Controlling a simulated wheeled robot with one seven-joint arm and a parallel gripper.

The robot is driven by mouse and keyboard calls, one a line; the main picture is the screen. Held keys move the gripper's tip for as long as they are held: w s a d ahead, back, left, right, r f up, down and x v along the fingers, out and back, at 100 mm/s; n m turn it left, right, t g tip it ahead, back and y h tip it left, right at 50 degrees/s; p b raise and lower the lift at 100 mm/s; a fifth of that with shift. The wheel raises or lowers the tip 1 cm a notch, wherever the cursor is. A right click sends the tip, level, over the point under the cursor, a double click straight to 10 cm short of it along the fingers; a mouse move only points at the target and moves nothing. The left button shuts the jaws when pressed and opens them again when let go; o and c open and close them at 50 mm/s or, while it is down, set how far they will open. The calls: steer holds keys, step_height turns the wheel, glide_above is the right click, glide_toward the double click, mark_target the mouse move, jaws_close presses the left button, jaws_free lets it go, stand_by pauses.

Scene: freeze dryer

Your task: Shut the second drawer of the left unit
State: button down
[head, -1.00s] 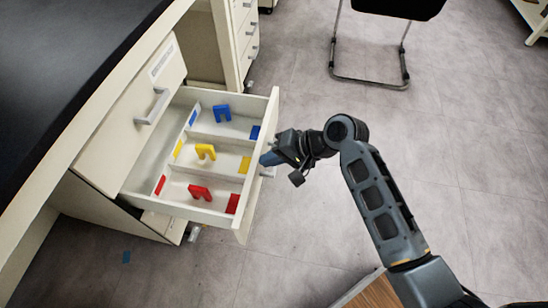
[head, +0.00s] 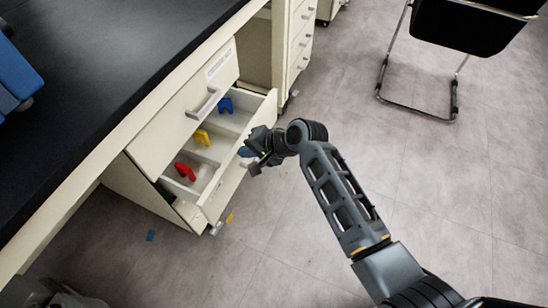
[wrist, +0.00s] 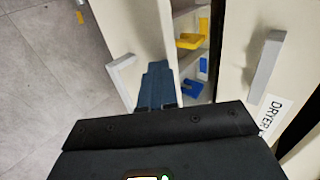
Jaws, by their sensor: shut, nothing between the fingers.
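The second drawer (head: 206,201) of the left unit stands partly open below the shut top drawer (head: 178,125). In it lie a blue piece (head: 225,105), a yellow piece (head: 201,137) and a red piece (head: 185,171), each in its own compartment. My gripper (head: 247,156) is at the drawer's front, its fingers shut and empty. In the wrist view the blue-grey fingers (wrist: 156,88) point at the drawer front panel (wrist: 122,40), beside its handle (wrist: 120,72). Whether they touch the panel is unclear.
A black worktop (head: 110,70) overhangs the unit at the left. A second drawer unit (head: 295,50) stands behind. A black chair (head: 460,40) stands at the far right. Blue (head: 151,236) and yellow (head: 229,218) scraps lie on the floor, which is otherwise open.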

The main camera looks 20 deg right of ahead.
steer(key=w+a+b, duration=0.1)
steer(key=w+a, duration=0.6)
steer(key=shift+w+a+b, duration=0.15)
steer(key=shift+a+b, duration=0.05)
steer(key=shift+b, duration=0.1)
